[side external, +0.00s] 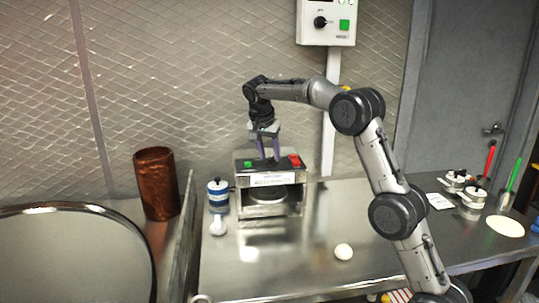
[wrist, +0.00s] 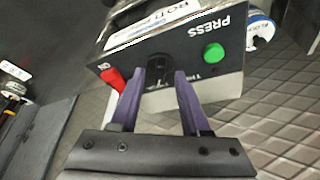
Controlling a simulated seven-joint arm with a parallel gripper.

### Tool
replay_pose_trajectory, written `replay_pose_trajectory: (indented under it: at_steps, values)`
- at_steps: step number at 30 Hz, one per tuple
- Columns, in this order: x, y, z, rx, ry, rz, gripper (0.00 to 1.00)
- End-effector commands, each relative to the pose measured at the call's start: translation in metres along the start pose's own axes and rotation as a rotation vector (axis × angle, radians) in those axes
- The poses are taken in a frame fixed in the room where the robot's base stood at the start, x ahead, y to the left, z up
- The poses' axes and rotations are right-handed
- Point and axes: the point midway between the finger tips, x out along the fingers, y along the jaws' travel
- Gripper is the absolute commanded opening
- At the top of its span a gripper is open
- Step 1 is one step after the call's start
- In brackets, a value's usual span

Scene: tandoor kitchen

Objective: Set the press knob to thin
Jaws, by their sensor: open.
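The press (side external: 269,186) stands on the steel counter, with a green button, a red part and a white label strip on it. In the wrist view its dark top panel (wrist: 190,45) reads "PRESS". A black knob (wrist: 158,68) sits on that panel between the red part (wrist: 114,79) and the green button (wrist: 213,53). My gripper (side external: 268,158) points down over the press top. In the wrist view its open purple fingers (wrist: 163,82) are on either side of the knob. I cannot tell whether they touch it. The knob's pointer and most dial lettering are unclear.
A blue-and-white container (side external: 218,194) stands left of the press. A copper-coloured cylinder (side external: 157,184) is farther left. A dough ball (side external: 343,252) lies on the counter at the right front. A control box (side external: 327,22) hangs on a post behind. The counter's front middle is clear.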

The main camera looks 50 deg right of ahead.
Motion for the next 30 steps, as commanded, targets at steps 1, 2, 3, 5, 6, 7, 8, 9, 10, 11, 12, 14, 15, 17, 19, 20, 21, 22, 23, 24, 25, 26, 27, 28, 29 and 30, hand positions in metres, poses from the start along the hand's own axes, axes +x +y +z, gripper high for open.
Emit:
replay_pose_trajectory:
  at_steps: [1,2,3,5,6,7,8,9,10,11,12,14,15,17,19,20,21,22,23,24,25,26,27,28,29,30]
  values:
    - [0.0027,0.0003,0.0000,0.000,0.000,0.001,0.46]
    - [0.0036,0.0002,0.0000,0.000,0.000,0.001,0.46]
    - [0.0044,0.0001,-0.0001,0.000,0.000,0.000,0.46]
    - [0.0050,0.0000,-0.0001,0.000,0.000,0.000,0.46]
    - [0.0051,0.0000,-0.0001,0.000,0.001,-0.001,0.46]
    - [0.0050,0.0000,-0.0001,0.000,0.001,-0.001,0.46]
    - [0.0050,0.0000,-0.0001,0.000,0.000,-0.001,0.46]
    - [0.0049,0.0000,-0.0001,0.000,0.000,0.000,0.46]
    - [0.0049,0.0000,-0.0001,0.000,0.000,0.000,0.46]
    - [0.0049,0.0000,-0.0001,0.000,0.000,0.000,0.44]
    - [0.0048,0.0000,-0.0001,0.000,0.000,0.000,0.37]
    - [0.0047,0.0000,-0.0001,0.000,0.000,0.000,0.26]
    - [0.0047,0.0000,-0.0001,0.000,0.000,0.000,0.19]
    - [0.0046,0.0000,-0.0001,0.000,0.000,0.000,0.08]
    - [0.0045,0.0000,-0.0001,0.000,0.000,0.000,0.00]
    - [0.0045,0.0000,-0.0001,0.000,0.000,0.000,0.00]
    - [0.0044,0.0000,-0.0001,0.000,0.001,0.000,0.00]
    - [0.0044,0.0000,-0.0001,0.000,0.000,0.000,0.00]
    - [0.0044,0.0000,-0.0001,0.000,0.001,0.000,0.00]
    - [0.0043,0.0000,-0.0001,0.000,0.001,0.000,0.00]
    - [0.0043,0.0001,-0.0001,0.000,0.001,0.000,0.00]
    - [0.0043,0.0001,-0.0001,0.000,0.001,0.000,0.00]
    - [0.0042,0.0001,-0.0001,0.000,0.001,-0.001,0.00]
    - [0.0042,0.0001,-0.0001,-0.002,0.001,-0.001,0.00]
    - [0.0041,0.0001,-0.0001,-0.003,0.001,-0.002,0.00]
    - [0.0040,0.0002,-0.0002,-0.007,0.001,-0.004,0.00]
